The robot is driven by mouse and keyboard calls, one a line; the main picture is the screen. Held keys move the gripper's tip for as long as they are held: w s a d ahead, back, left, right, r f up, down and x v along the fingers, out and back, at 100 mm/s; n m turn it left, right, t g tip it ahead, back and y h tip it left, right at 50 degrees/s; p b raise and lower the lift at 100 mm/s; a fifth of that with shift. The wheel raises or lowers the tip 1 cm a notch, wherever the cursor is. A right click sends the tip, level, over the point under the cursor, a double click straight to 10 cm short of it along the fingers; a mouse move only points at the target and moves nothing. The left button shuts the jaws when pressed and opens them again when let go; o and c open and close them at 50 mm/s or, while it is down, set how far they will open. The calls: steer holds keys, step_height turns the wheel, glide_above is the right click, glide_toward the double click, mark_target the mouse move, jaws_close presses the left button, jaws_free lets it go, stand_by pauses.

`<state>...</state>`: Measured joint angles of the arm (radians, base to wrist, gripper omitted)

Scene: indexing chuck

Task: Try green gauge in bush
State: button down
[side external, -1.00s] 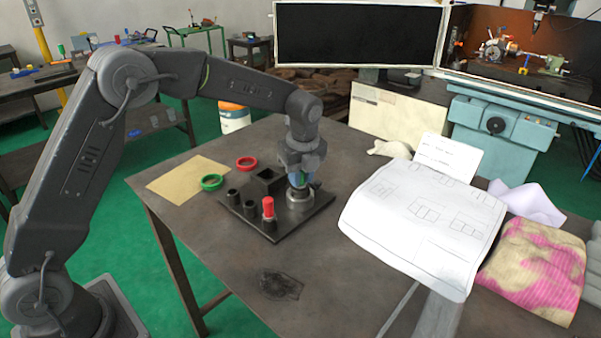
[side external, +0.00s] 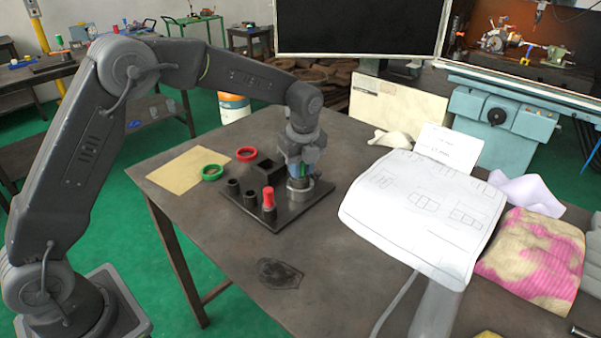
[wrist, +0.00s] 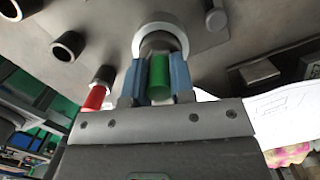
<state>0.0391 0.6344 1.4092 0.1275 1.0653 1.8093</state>
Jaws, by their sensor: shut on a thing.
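My gripper (side external: 301,172) is shut on the green gauge (wrist: 159,77), which shows between the blue fingers in the wrist view. My gripper points down over the round grey chuck (side external: 300,191) on the dark base plate. In the wrist view the chuck's pale ring (wrist: 178,29) lies just beyond the fingertips, with a dark round part in its middle. The bush itself is hard to make out, and I cannot tell whether the gauge's lower end is inside it. A red gauge (side external: 268,197) stands upright in a dark holder, left of the chuck.
The base plate (side external: 290,220) also carries two dark open sockets (side external: 233,187) and a square dark box (side external: 269,170). A green ring (side external: 212,173) and a red ring (side external: 246,154) lie behind. Drawing sheets (side external: 420,215) cover the table to the right.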

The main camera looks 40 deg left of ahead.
steer(key=shift+r, duration=3.5)
